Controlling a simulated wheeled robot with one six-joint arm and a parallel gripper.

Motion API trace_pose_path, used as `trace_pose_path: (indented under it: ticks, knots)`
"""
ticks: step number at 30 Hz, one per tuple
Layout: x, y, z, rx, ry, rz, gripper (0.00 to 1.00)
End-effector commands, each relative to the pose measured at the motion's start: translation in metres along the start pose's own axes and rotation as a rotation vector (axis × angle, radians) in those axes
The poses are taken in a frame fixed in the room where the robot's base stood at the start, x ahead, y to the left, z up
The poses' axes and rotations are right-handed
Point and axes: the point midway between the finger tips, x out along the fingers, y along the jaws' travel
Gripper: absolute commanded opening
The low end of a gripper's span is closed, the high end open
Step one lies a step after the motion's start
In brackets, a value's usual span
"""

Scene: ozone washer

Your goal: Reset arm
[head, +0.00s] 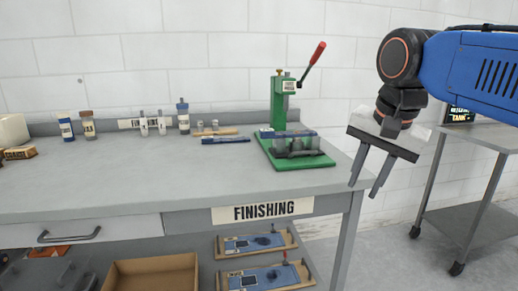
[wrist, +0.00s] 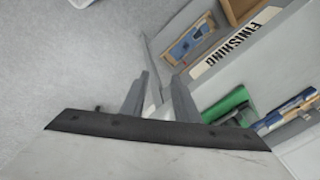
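My gripper (head: 363,191) hangs from my blue and black arm at the right of the head view, in front of the right end of the finishing bench (head: 120,187). Its two grey fingers point down and slightly left, with a gap between them and nothing held. In the wrist view the fingers (wrist: 160,74) also stand apart, with the floor and bench edge behind them. The fingers touch nothing that I can see.
A green press (head: 300,165) with a red-handled lever stands near the bench's right end. Bottles (head: 183,116) and a blue tool (head: 225,140) sit farther left. Blue boards in trays (head: 255,245) and an open box (head: 150,272) lie below. A wheeled metal cart (head: 470,215) stands right.

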Motion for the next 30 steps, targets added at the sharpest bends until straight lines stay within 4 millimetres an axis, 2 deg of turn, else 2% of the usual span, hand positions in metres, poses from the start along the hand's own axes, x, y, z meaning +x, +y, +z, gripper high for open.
trace_pose_path:
  ticks: [1,9,15,21,30]
  knots:
    - [0.017,0.021,0.006,-0.058,0.009,-0.003,0.28]
    - [0.113,0.112,0.045,-0.446,0.078,-0.017,0.28]
    - [0.166,0.157,0.071,-0.651,0.117,-0.008,0.28]
    - [0.184,0.171,0.080,-0.725,0.131,-0.003,0.28]
    - [0.184,0.170,0.080,-0.727,0.131,-0.003,0.28]
